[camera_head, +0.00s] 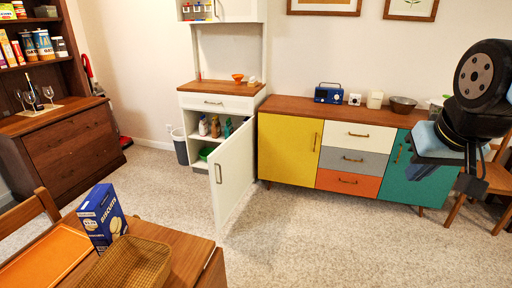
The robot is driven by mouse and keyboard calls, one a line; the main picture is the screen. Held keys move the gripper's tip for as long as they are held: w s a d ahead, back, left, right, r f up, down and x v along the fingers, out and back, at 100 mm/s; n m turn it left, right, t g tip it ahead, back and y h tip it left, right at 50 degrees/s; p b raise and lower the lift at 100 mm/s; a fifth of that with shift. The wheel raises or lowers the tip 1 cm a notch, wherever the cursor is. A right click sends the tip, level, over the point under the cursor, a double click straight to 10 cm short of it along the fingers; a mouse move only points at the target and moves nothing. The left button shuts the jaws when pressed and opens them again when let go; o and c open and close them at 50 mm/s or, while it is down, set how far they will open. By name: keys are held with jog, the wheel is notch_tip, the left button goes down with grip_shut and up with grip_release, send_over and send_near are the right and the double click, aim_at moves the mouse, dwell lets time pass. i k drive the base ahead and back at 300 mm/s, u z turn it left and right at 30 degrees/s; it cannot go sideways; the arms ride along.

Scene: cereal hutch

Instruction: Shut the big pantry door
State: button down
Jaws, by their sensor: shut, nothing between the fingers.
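The big pantry door, a white lower door (236,175) on the cream hutch (222,104), stands wide open in the middle of the view. It is hinged at the hutch's right side and swings out toward me. Its brass handle (218,173) is near the free edge. Bottles and other items show inside the open compartment.
A sideboard (288,151) with yellow, white, grey, orange and teal fronts stands right of the hutch. A wooden chair (497,180) is at the right. A grey bin (180,147) stands left of the hutch. A table (190,258) with a blue biscuit box (101,217) and basket (130,265) fills the lower left. Carpet is clear at centre.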

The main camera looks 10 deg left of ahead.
aim_at(231, 165)
jog(key=z, duration=0.3)
jog(key=i, duration=1.05)
jog(key=u, duration=0.4)
jog(key=i, duration=0.75)
jog(key=u, duration=0.7)
jog(key=k, duration=0.7)
jog(key=u, duration=0.3)
jog(key=i, duration=0.7)
jog(key=z, duration=0.15)
